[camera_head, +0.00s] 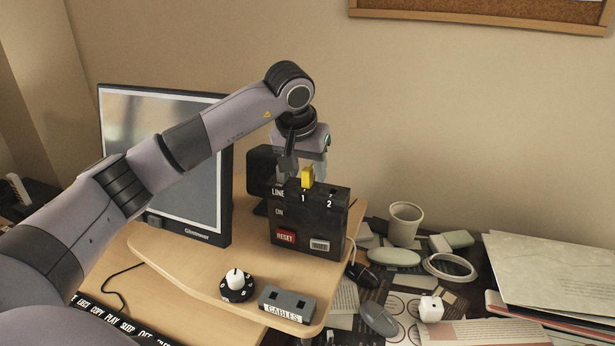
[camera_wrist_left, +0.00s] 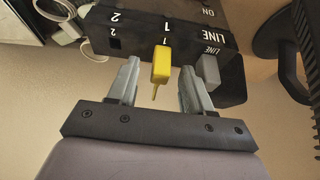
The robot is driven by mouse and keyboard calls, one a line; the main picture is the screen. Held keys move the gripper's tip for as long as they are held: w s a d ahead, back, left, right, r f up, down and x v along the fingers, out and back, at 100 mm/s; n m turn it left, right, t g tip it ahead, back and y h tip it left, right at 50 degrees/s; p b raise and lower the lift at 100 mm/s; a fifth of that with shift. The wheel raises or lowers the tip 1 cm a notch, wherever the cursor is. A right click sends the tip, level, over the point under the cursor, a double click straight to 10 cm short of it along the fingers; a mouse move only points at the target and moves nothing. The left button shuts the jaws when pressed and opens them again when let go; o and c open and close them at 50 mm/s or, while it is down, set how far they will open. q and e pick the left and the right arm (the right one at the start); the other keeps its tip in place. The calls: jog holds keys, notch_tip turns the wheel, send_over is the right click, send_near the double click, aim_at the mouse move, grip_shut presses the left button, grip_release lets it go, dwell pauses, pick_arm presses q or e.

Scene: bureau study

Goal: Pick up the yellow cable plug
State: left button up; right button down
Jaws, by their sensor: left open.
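The yellow cable plug (camera_head: 308,177) stands upright at the top of the black line box (camera_head: 310,222), at the spot marked 1. In the left wrist view the yellow plug (camera_wrist_left: 161,66) lies between the two fingers, with a gap on each side. My left gripper (camera_head: 303,170) is open above the box and around the plug; in the wrist view its fingers (camera_wrist_left: 160,88) point toward the box. A grey plug (camera_wrist_left: 207,70) sits at the LINE spot, close to one finger. My right gripper is not in view.
The box stands on a wooden desk shelf beside a monitor (camera_head: 165,165). A grey CABLES holder (camera_head: 288,303) and a dial with a white knob (camera_head: 236,287) are in front. A cup (camera_head: 404,224), mouse (camera_head: 379,319) and papers (camera_head: 555,280) clutter the right side.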

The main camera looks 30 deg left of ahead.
pick_arm(q)
jog(key=shift+w+f, duration=0.15)
jog(key=shift+f, duration=0.25)
grip_shut()
jog(key=shift+r, duration=0.15)
